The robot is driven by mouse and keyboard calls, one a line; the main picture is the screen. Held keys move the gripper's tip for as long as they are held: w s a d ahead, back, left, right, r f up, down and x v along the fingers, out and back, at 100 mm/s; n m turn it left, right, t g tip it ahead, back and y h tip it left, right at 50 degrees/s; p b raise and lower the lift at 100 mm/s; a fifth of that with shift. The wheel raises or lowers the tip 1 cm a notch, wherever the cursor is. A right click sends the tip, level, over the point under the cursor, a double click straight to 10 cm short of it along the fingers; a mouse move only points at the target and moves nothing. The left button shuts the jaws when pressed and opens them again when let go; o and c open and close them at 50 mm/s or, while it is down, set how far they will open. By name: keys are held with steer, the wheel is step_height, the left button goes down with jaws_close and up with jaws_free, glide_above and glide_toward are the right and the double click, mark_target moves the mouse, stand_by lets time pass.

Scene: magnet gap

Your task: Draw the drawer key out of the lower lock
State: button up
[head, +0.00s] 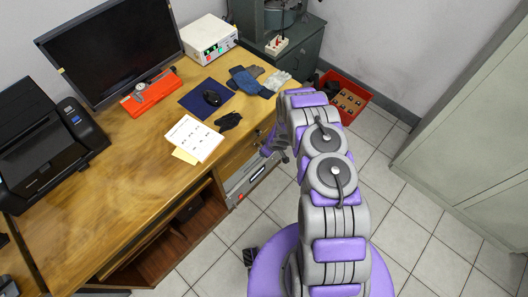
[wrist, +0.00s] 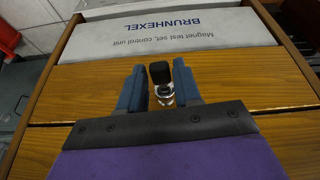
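In the wrist view a key with a black head (wrist: 159,73) stands out from a wooden drawer front (wrist: 80,92). Bright metal of the lock (wrist: 165,95) shows just below the head. My gripper (wrist: 160,82) has its two blue fingers on either side of the key, near the head. They look open, with a narrow gap to the key; contact is hard to judge. In the head view my gripper (head: 270,146) is at the desk's drawer side, and the key is hidden or too small to see.
A grey panel lettered "BRUNHEXEL" (wrist: 175,33) adjoins the drawer front. The wooden desk (head: 110,165) carries a monitor, a printer and papers. A red crate (head: 347,98) stands on the floor beyond the arm. Tiled floor (head: 440,245) is free to the right.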

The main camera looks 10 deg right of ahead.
steer(key=shift+d, duration=0.3)
steer(key=shift+c, duration=1.1)
steer(key=shift+a, duration=0.4)
steer(key=shift+c, duration=1.7)
steer(key=shift+s+d+p, duration=0.25)
steer(key=shift+d+p, duration=0.05)
steer(key=shift+d, duration=0.1)
steer(key=shift+s+d+p, duration=0.8)
steer(key=shift+s+p, duration=0.3)
steer(key=shift+s, duration=0.05)
steer(key=shift+s+d+r+p, duration=0.6)
steer(key=shift+s+r+p, duration=0.2)
steer(key=shift+p, duration=0.55)
steer(key=shift+s+d+r+p, duration=0.65)
steer(key=shift+s+p, duration=0.25)
steer(key=shift+p, duration=0.45)
steer(key=shift+a, duration=0.1)
